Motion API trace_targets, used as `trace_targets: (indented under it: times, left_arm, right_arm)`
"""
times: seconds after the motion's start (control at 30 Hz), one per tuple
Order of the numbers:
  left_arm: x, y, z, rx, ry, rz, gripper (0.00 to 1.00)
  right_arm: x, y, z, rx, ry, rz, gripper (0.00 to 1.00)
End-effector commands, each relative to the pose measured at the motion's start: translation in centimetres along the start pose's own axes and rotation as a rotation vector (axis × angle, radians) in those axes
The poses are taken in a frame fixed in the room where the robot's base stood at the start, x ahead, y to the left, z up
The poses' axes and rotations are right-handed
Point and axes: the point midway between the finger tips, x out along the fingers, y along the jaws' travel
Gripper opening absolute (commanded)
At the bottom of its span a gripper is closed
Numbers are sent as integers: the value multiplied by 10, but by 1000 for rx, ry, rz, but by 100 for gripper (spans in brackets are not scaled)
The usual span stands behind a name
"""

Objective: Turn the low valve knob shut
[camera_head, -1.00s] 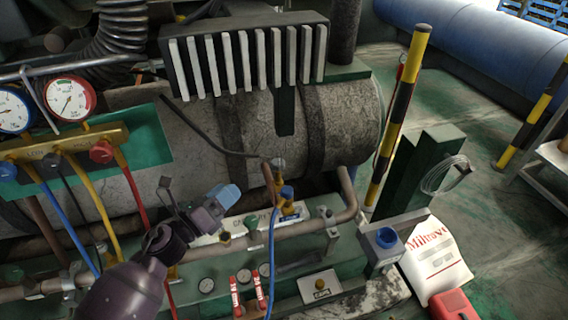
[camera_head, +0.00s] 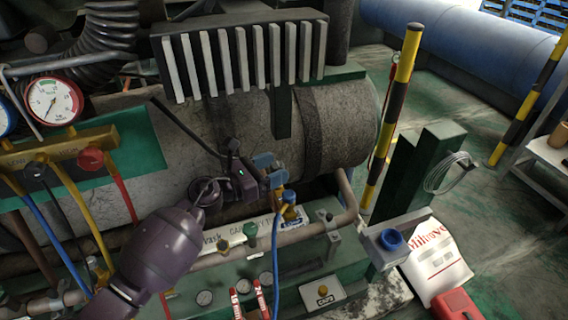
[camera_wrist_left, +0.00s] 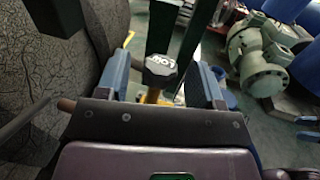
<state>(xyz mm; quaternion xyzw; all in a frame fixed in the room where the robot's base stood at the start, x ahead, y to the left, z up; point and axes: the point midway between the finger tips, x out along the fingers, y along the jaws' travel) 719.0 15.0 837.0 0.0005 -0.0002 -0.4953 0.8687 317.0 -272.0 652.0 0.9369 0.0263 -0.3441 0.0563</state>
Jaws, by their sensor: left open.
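The fingers are open, with a gap visible on both sides of the knob. In the head view my left gripper (camera_head: 271,170) is at the copper pipe stub in front of the large grey cylinder, and its blue fingertips largely hide the knob.
A blue-capped fitting (camera_head: 289,197) with a blue hose stands just below the gripper. A gauge manifold (camera_head: 60,146) with a red knob and hoses is at left. A finned block (camera_head: 240,55) overhangs above. A green post (camera_head: 425,175) stands at right.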

Motion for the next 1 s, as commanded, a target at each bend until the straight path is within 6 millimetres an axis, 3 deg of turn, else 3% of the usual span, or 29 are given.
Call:
trace_targets:
  times: [0.23, 0.63, 0.97, 1.0]
  left_arm:
    - [28, 0, -1, -2, 1, -1, 61]
    - [34, 0, 0, -1, 0, 0, 61]
    - [33, 0, 0, -1, 0, 0, 12]
    - [33, 0, 0, -1, 0, 0, 12]
  right_arm:
    - [1, 0, 5, 0, -8, -1, 43]
    - [1, 0, 3, 0, -6, -1, 43]
    - [1, 0, 3, 1, -6, 0, 43]
    - [1, 0, 3, 1, -6, 0, 43]
